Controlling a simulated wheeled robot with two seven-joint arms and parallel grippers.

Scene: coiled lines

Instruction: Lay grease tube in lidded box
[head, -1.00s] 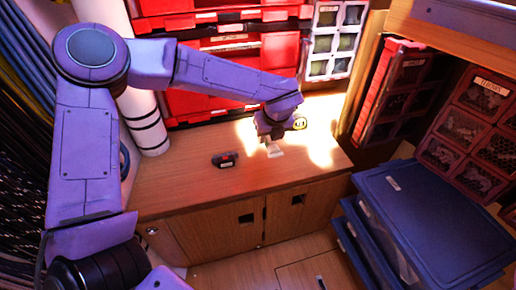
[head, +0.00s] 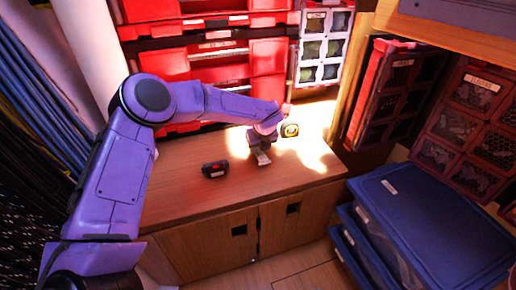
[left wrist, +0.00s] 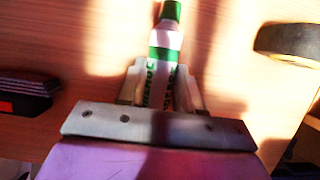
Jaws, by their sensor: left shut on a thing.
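The grease tube (left wrist: 165,45) is white with green bands and a green cap. My left gripper (left wrist: 160,88) is shut around its lower part in the left wrist view, with the cap end pointing away. In the head view my left gripper (head: 261,150) is low over the wooden counter, and the tube (head: 263,158) shows only as a small pale shape. I cannot tell whether the tube touches the counter. A blue box (head: 430,215) with a flat lid and a small label stands at the lower right; its lid looks shut. My right gripper is not in view.
A dark red-marked object (head: 215,169) lies left of the gripper, and a round roll (head: 290,130) lies to its right. Red cases (head: 200,80) stand behind the counter (head: 200,200). Coiled lines (head: 40,120) hang at the left. The counter's front is clear.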

